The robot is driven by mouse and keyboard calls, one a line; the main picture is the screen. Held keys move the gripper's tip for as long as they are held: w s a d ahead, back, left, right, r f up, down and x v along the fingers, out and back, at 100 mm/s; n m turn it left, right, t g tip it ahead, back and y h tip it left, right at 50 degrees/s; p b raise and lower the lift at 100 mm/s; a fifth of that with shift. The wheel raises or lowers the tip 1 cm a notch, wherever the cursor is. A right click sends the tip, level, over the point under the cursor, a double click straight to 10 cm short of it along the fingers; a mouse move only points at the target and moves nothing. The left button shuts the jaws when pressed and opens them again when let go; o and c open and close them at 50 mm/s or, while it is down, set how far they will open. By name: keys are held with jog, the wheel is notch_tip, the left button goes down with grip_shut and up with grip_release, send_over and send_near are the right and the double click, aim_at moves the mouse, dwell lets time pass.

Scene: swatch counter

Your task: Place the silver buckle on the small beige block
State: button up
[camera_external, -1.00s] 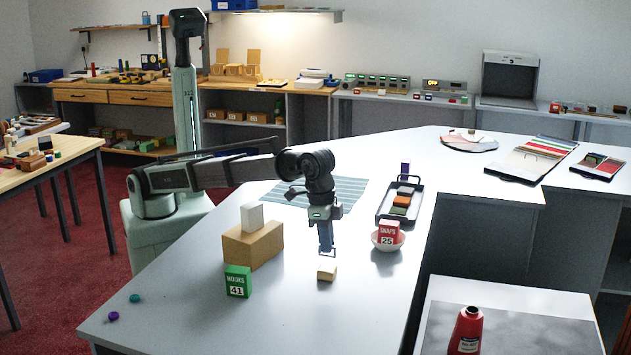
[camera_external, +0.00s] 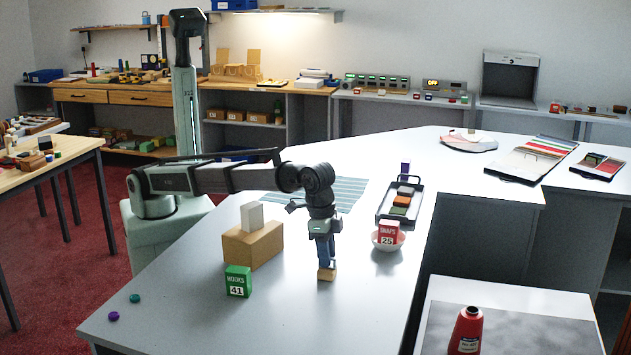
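The small beige block (camera_external: 326,276) stands on the grey counter, in front of and to the right of a larger tan box. My gripper (camera_external: 326,262) points straight down right over the block, with its fingertips at or just above the block's top. The fingers are too small and dark here to tell whether they are open or shut. I cannot make out the silver buckle; it may be hidden at the fingertips.
The tan box (camera_external: 253,246) with a white block (camera_external: 252,216) on it and a green HOOKS box (camera_external: 238,281) stand left of the gripper. A bowl (camera_external: 388,244) with a red SNAPS box and a black tray (camera_external: 383,212) are to the right.

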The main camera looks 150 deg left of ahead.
notch_tip(320, 180, up, 12)
jog(key=s+d, duration=0.1)
dwell(0.7)
jog(key=shift+r, duration=0.1)
